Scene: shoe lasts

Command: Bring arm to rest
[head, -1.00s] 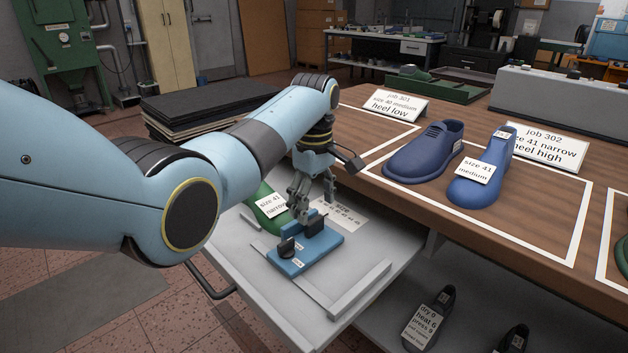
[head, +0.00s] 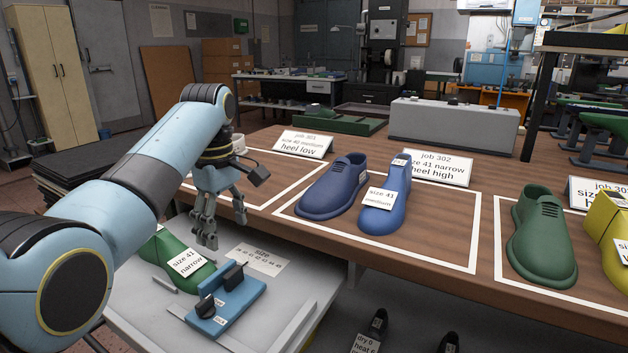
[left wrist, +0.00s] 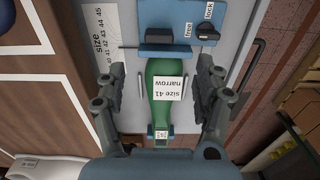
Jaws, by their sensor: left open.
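My left gripper (head: 222,215) is open and empty above the pull-out tray (head: 293,300) in the head view. In the left wrist view its two fingers (left wrist: 160,92) stand apart, on either side of a green shoe last (left wrist: 158,112) labelled size 41 narrow, touching nothing that I can make out. That last also lies on the tray in the head view (head: 163,250). A blue fixture with dark knobs (head: 226,300) sits beside it on the tray. My right gripper is not in view.
The wooden bench (head: 440,240) holds a blue shoe (head: 335,185) and a blue last (head: 384,210) labelled size 41 medium in a white outline. A green shoe (head: 542,240) and a yellow last (head: 608,225) stand farther right. Job cards stand behind. Dark lasts lie below the bench.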

